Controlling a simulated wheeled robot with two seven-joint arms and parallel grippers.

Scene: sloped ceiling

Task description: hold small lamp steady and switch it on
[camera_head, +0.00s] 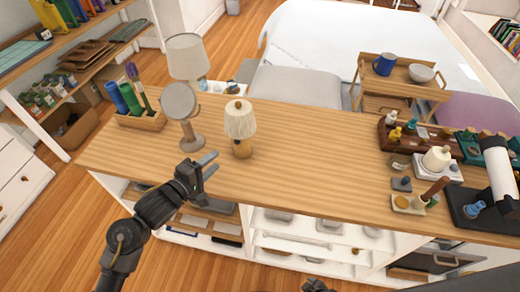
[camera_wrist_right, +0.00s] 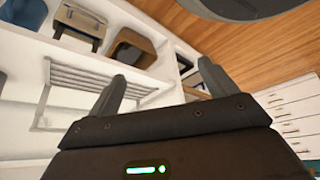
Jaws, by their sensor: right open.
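The small lamp (camera_head: 241,121) stands upright on the wooden counter (camera_head: 310,158), left of its middle. It has a pleated cream shade and a short yellow-brown base. I cannot tell whether it is lit, and its switch is too small to make out. My left gripper (camera_head: 212,165) is open and empty, near the counter's front edge, left of and nearer than the lamp, apart from it. My right gripper shows only as a dark tip at the bottom edge of the head view. In the right wrist view my right gripper (camera_wrist_right: 165,82) is open and empty, facing shelving.
A round mirror (camera_head: 180,101) on a stand is left of the lamp, with a wooden holder (camera_head: 143,119) of tubes and brushes beyond. A taller grey-shaded lamp (camera_head: 188,58) stands behind. Trays (camera_head: 420,142) and small items crowd the counter's right end; its middle is clear.

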